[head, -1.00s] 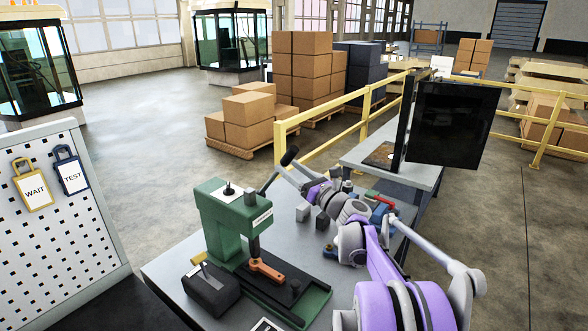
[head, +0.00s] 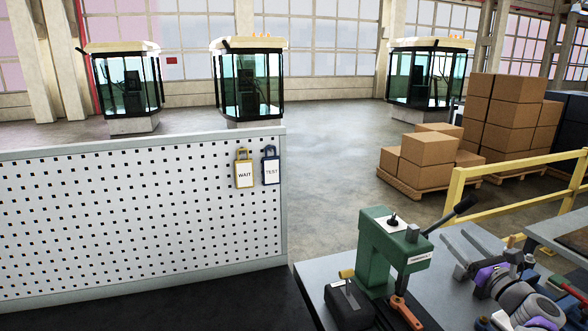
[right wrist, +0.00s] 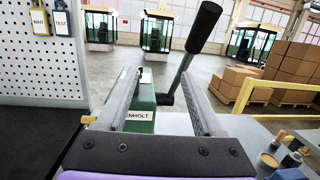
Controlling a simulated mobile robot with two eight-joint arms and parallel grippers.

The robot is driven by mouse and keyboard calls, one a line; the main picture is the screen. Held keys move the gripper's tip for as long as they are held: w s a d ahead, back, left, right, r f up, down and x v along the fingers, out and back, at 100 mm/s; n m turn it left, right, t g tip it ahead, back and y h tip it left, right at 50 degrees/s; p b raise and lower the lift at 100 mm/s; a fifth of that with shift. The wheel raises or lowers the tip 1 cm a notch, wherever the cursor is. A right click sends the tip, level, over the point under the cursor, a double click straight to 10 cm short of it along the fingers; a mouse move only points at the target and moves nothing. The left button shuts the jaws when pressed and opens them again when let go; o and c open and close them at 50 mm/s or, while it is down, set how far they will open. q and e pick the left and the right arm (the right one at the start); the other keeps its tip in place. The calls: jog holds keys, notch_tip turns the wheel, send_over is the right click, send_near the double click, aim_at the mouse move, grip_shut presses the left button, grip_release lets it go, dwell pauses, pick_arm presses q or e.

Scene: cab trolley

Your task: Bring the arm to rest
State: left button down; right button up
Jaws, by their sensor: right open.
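My right gripper (head: 457,231) is open and empty, to the right of the green press (head: 378,245) on the bench. In the right wrist view its two fingers (right wrist: 162,78) stand apart, pointing toward the press (right wrist: 140,112). The press lever, with its black knob (head: 465,203), rises at the press's right side. In the right wrist view the lever (right wrist: 180,75) shows in the gap between the fingers, with its knob up by the right one; no contact is visible. My left gripper is not in view.
A white pegboard (head: 130,220) stands left, with WAIT (head: 244,171) and TEST (head: 271,168) tags. An orange handle (head: 405,312) and a dark box (head: 348,302) are at the press. A yellow rail (head: 500,175) and cartons (head: 427,148) stand behind. Open floor lies beyond the pegboard.

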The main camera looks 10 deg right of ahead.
jog(key=s+a+f+n+g+y, duration=0.1)
jog(key=s+a+f+n+g, duration=0.25)
jog(key=a+n, duration=0.4)
jog(key=s+a+f+n+g+y, duration=0.1)
jog(key=s+a+f+n+g, duration=0.3)
jog(key=a, duration=0.6)
jog(key=s+a+f+n+g+y, duration=0.1)
jog(key=s+a+f+n+g, duration=0.15)
jog(key=a+f+n, duration=0.4)
jog(key=s+a+f+n+g+h, duration=0.1)
jog(key=s+f+n, duration=0.3)
jog(key=s+n, duration=0.4)
jog(key=s+a+f+n+g+h, duration=0.2)
jog(key=s+a+f+n+h, duration=0.2)
jog(key=s+n, duration=0.4)
jog(key=shift+s+f, duration=0.2)
jog(key=shift+f, duration=0.4)
